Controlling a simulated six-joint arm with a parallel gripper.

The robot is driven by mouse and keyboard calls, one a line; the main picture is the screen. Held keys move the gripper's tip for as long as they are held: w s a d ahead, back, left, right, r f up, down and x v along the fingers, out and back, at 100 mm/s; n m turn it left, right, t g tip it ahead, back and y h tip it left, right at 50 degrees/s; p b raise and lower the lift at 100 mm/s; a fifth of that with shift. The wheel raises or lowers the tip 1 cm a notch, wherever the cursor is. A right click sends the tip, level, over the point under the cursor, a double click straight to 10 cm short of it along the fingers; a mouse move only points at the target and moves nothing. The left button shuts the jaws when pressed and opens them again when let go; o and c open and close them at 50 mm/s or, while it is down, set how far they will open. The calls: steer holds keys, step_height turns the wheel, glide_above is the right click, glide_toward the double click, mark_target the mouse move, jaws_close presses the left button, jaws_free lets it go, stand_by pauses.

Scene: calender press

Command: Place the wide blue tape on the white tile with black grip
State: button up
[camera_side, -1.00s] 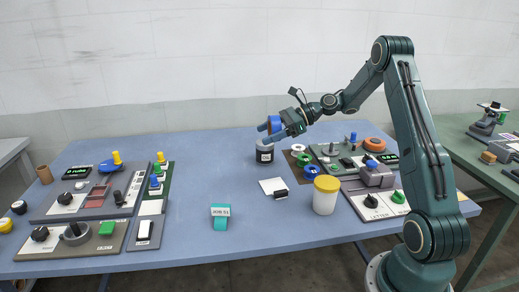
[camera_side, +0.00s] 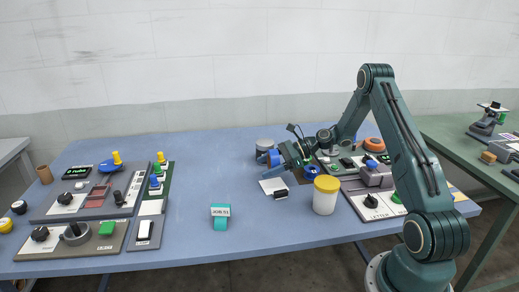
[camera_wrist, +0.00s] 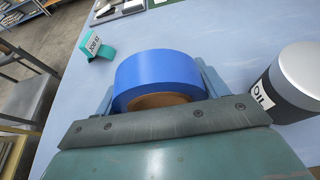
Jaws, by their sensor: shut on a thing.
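The wide blue tape (camera_side: 273,158) is a thick blue roll with a brown core. My gripper (camera_side: 277,161) is shut on it, with one finger on each side; the wrist view shows the roll (camera_wrist: 160,72) between the fingers. The white tile (camera_side: 268,186) lies flat on the blue table, with its black grip (camera_side: 281,194) at the front right corner. The tape is held above the table just behind the tile in the side view. The exact gap is hard to tell. The tile cannot be made out in the wrist view.
A dark can with a grey lid (camera_side: 265,144) stands close behind the gripper; it also shows in the wrist view (camera_wrist: 296,85). A yellow-lidded tub (camera_side: 326,195) stands right of the tile. A teal labelled block (camera_side: 221,217) sits at front. Control panels line both sides; the middle left is clear.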

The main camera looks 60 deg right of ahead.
mark_target(268, 183)
steer(key=shift+f, duration=2)
steer(key=shift+f, duration=0.15)
steer(key=o, duration=1)
steer(key=shift+c, duration=0.2)
steer(key=shift+r, duration=0.2)
steer(key=shift+v, duration=3.75)
steer(key=shift+a, duration=0.1)
